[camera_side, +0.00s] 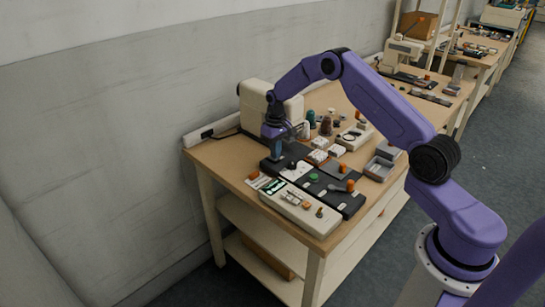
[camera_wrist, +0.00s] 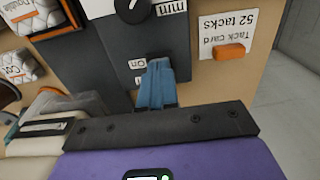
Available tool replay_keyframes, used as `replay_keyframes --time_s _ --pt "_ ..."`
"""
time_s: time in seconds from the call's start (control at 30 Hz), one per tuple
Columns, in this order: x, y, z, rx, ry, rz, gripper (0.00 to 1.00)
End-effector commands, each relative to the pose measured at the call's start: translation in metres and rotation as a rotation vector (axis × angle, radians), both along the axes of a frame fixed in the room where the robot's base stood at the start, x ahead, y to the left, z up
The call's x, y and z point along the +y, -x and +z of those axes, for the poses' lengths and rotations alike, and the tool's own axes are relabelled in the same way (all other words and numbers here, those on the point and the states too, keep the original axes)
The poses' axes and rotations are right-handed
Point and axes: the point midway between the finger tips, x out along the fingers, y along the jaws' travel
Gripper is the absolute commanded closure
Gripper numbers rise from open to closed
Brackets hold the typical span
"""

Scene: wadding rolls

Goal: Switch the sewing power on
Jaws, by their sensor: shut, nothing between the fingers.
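My gripper (camera_side: 276,158) has its blue fingers pressed together with nothing between them. In the wrist view the fingertips (camera_wrist: 158,64) are over a dark panel (camera_wrist: 118,52), right by small white "On" labels (camera_wrist: 138,64). The switch itself cannot be made out; the fingers cover that spot, and I cannot tell whether they touch the panel. A black round knob (camera_wrist: 132,10) sits on the panel beyond the fingertips, with an "mm" label (camera_wrist: 170,7) beside it. In the side view the cream sewing machine (camera_side: 254,98) stands behind my gripper at the table's wall side.
A white tack card (camera_wrist: 226,30) with an orange block (camera_wrist: 229,51) lies beside the panel. Wrapped wadding rolls (camera_wrist: 18,66) are at the wrist view's left.

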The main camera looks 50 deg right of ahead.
Motion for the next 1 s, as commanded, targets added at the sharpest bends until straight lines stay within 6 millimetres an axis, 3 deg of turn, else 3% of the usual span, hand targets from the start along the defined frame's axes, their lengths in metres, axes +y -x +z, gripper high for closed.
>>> replay_keyframes --time_s 0.47,1.0 --pt "0.0 0.0 -0.003 -0.001 0.0 0.0 1.0" --pt "0.0 0.0 0.034 -0.001 0.0 0.001 1.0"
